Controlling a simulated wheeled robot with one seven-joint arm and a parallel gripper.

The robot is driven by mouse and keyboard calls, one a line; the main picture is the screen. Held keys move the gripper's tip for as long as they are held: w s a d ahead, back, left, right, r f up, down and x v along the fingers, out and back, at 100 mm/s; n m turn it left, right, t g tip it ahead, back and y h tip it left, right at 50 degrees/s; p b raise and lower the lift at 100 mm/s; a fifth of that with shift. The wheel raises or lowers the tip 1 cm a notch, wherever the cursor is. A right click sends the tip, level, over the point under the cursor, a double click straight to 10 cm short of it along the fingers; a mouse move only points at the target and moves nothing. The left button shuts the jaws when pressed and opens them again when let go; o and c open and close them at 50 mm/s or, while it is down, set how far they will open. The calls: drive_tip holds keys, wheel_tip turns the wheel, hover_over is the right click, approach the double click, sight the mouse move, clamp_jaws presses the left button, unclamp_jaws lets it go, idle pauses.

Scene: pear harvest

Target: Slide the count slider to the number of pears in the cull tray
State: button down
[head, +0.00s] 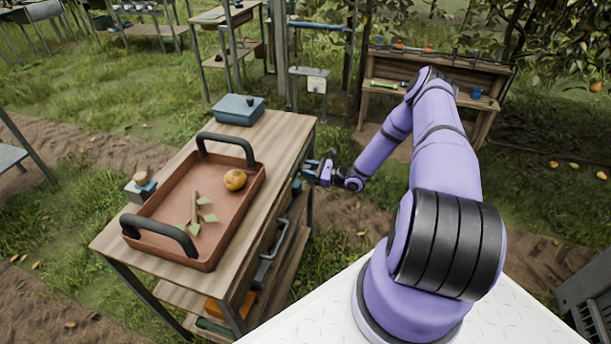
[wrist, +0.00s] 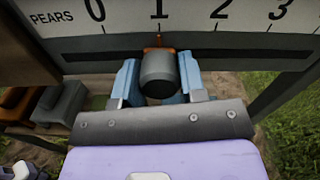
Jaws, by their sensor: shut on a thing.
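The tray (head: 258,185), terracotta with dark handles, stands on the wooden cart. One yellow-orange pear (head: 235,180) and a leafy twig (head: 197,212) lie in it. In the wrist view the count scale (wrist: 185,18) reads PEARS with 0, 1, 2 and 3 showing. The slider's dark round knob (wrist: 158,75) sits in the slot, and its orange pointer (wrist: 158,41) lines up with the 1. My gripper (wrist: 158,85) has its blue fingers on both sides of the knob, shut on it. In the head view my gripper (head: 313,170) is at the cart's right side.
A blue-grey box (head: 238,109) and a small block-like item (head: 140,187) stand on the cart beside the tray. The cart's lower shelves hold several items. A wooden bench (head: 435,80) stands behind my arm. Grass and soil surround the cart.

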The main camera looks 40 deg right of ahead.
drive_tip(key=c, duration=0.7)
unclamp_jaws()
drive_tip(key=v, duration=1)
drive_tip(key=shift+s+d, duration=0.3)
